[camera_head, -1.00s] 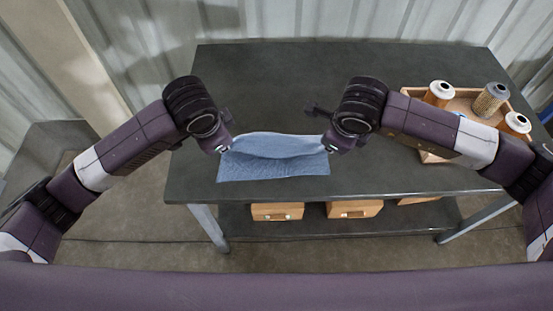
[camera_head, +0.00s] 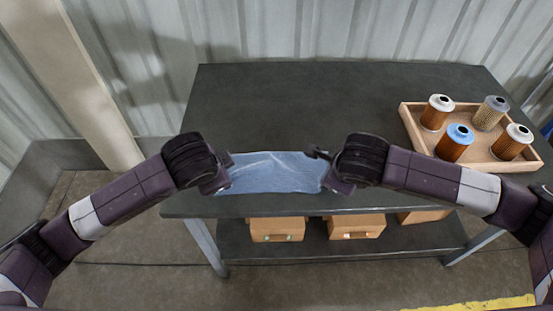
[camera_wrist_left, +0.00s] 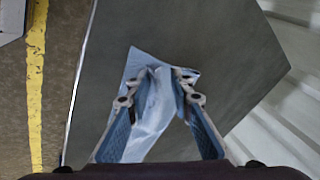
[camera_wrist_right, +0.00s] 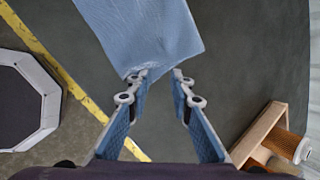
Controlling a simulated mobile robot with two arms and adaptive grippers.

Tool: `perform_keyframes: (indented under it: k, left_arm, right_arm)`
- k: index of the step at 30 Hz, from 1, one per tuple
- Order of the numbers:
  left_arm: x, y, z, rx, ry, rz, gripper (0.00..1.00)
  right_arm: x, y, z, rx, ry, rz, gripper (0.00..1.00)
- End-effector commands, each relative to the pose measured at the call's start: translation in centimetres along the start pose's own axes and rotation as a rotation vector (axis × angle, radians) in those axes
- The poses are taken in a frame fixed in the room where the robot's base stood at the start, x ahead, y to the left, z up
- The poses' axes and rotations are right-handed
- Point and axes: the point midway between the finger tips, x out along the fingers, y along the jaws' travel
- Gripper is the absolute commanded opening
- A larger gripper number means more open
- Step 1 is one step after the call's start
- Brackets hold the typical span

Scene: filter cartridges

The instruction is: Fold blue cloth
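The blue cloth (camera_head: 268,175) lies near the front edge of the dark table as a wide strip, with pale creases along its upper part. My left gripper (camera_head: 224,178) is at its left end. In the left wrist view the cloth (camera_wrist_left: 155,120) passes between and under the fingers (camera_wrist_left: 170,76), which stand apart. My right gripper (camera_head: 328,170) is at the right end. In the right wrist view the cloth (camera_wrist_right: 145,35) ends at the fingertips (camera_wrist_right: 160,75), with its corner by the left finger; bare table shows between the parted fingers. Fingertips are partly hidden in the head view.
A wooden tray (camera_head: 407,118) at the table's right holds several filter cartridges, one with a blue top (camera_head: 455,142). The table (camera_head: 300,105) behind the cloth is clear.

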Motion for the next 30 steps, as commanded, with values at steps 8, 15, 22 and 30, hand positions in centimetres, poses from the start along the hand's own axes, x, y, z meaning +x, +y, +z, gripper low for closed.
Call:
perform_keyframes:
  k: [8,15,22,30]
  left_arm:
    - [0.0,0.1,0.0,0.001,-0.001,0.002,0.32]
    - [-2.7,-0.3,-0.3,0.001,0.004,-0.001,0.32]
    - [-6.3,0.1,0.0,0.002,0.003,0.000,0.32]
    - [-10.2,0.7,0.3,0.002,0.003,0.000,0.32]
  right_arm:
    - [0.0,0.1,-0.1,-0.001,0.002,0.003,0.32]
    - [-2.7,-0.3,0.2,-0.001,-0.003,0.001,0.32]
    - [-6.3,0.2,0.0,-0.002,-0.003,0.000,0.32]
    - [-10.2,0.8,-0.4,-0.001,-0.002,0.001,0.32]
